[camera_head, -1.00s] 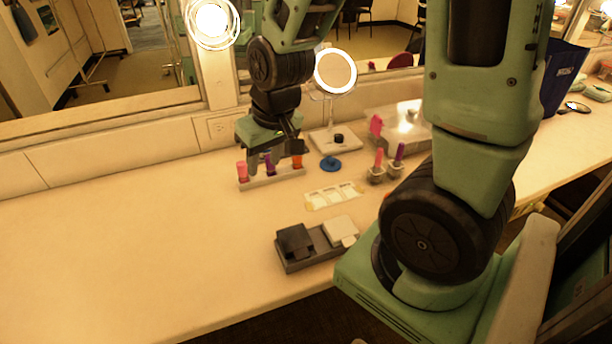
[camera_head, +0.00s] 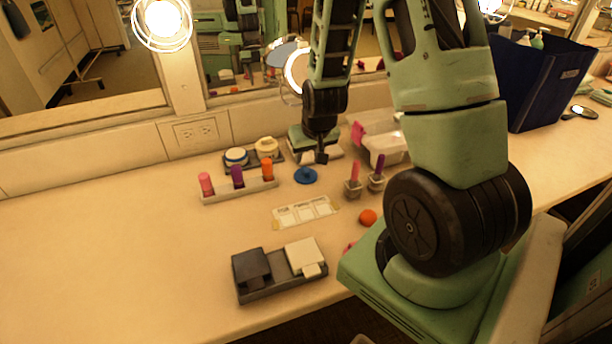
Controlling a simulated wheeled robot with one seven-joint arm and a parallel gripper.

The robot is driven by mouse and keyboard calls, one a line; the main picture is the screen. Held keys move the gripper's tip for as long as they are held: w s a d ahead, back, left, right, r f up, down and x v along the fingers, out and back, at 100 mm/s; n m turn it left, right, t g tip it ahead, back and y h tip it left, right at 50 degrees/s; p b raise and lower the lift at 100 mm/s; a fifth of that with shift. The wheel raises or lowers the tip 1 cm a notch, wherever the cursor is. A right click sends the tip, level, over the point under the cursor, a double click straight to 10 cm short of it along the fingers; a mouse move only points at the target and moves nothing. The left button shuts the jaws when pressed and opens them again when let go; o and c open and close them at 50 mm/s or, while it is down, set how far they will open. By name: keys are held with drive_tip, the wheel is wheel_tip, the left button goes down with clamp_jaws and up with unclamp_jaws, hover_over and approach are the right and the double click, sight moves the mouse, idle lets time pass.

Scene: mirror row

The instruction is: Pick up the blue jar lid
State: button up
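The blue jar lid (camera_head: 305,176) lies on the counter as a small flat disc with a raised middle. It is right of the lipstick rack and in front of the mirror stand. My gripper (camera_head: 322,157) points down just behind and to the right of the lid in the picture. Its fingertips look slightly above the counter and apart from the lid. Their spacing is too small and dark to judge, and nothing is seen held.
A rack (camera_head: 240,192) of three lipsticks stands left of the lid. Two small holders (camera_head: 353,188) with sticks stand to the right. A palette card (camera_head: 305,212) lies in front. The left counter is clear.

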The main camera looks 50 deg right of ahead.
sight(306, 169)
drive_tip(key=shift+x, duration=3)
drive_tip(key=shift+s+f, duration=0.1)
clamp_jaws()
